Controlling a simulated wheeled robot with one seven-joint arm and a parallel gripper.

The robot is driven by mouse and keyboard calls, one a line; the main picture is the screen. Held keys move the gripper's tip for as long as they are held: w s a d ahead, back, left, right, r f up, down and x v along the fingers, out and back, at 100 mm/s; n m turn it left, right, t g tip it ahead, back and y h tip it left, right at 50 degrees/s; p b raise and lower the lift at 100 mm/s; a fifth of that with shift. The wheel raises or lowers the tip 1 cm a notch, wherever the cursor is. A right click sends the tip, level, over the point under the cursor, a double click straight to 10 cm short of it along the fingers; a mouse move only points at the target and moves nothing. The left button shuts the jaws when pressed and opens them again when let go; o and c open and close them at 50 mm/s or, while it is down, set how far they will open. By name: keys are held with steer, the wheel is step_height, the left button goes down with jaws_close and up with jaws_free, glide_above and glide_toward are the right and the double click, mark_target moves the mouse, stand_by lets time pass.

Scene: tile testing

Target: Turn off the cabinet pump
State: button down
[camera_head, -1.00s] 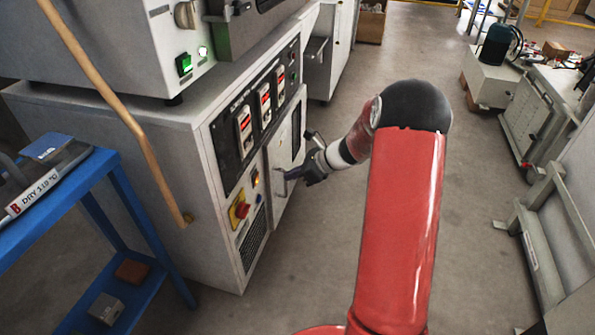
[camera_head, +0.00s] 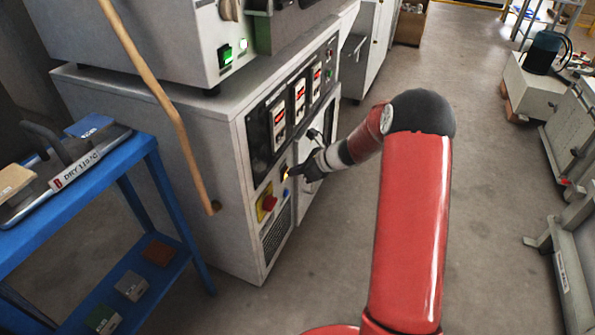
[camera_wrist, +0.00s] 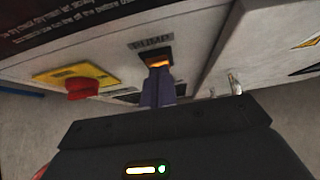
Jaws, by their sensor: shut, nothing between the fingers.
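The cabinet (camera_head: 250,225) stands left of my arm, its front panel facing right. In the wrist view, the pump switch (camera_wrist: 158,60) is a dark-framed rocker glowing orange under a "PUMP" label. In the head view its glow (camera_head: 286,176) shows just left of my fingers. My gripper (camera_head: 292,172) is shut and empty. In the wrist view its fingertips (camera_wrist: 158,76) are right at the lower edge of the switch and cover part of it. I cannot tell if they touch it.
A red emergency-stop button on a yellow plate (camera_head: 265,203) sits beside the switch. Red-lit displays (camera_head: 299,100) are above, and the cabinet door (camera_head: 313,150) is to the right. A blue rack (camera_head: 150,150) stands left.

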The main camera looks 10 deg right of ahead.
steer(key=shift+w+a+r, duration=0.1)
steer(key=shift+a+r, duration=0.05)
steer(key=shift+a, duration=0.05)
steer(key=shift+r+p, duration=0.65)
steer(key=shift+r, duration=0.1)
steer(key=shift+d, duration=0.1)
